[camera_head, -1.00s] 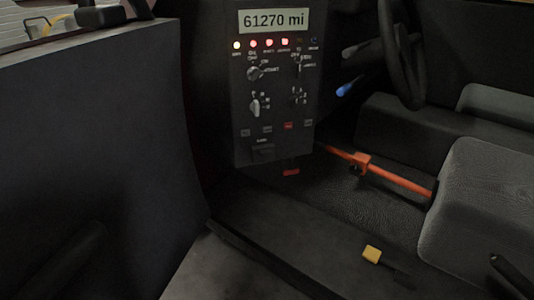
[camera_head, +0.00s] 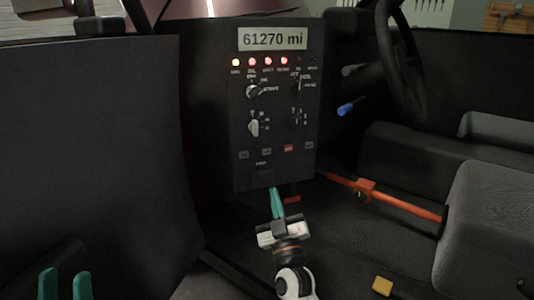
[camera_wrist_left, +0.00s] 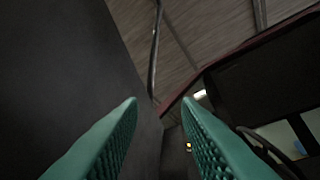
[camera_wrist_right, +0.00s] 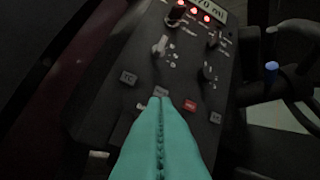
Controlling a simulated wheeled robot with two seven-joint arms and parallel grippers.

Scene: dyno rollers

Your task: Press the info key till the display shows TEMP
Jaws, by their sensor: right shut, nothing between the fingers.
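The display (camera_head: 272,38) at the top of the dark control panel (camera_head: 240,110) reads "61270 mi". Low on the panel is a row of small keys, among them two grey ones (camera_head: 243,155) (camera_head: 266,153) and a red one (camera_head: 288,149). Their labels are too small to read, so I cannot tell which is the info key. My right gripper (camera_head: 277,190) is shut and empty, in front of the panel's lower edge. In the right wrist view its tips (camera_wrist_right: 162,102) overlap the lower edge of the second grey key (camera_wrist_right: 161,91); contact is unclear. My left gripper (camera_head: 65,272) is open and empty, at lower left.
Above the keys are rotary knobs and a row of lamps (camera_head: 268,62), several lit red. A dark door-like panel (camera_head: 90,130) stands left. An orange bar (camera_head: 400,202), a seat (camera_head: 500,210) and a steering wheel (camera_head: 395,60) are on the right.

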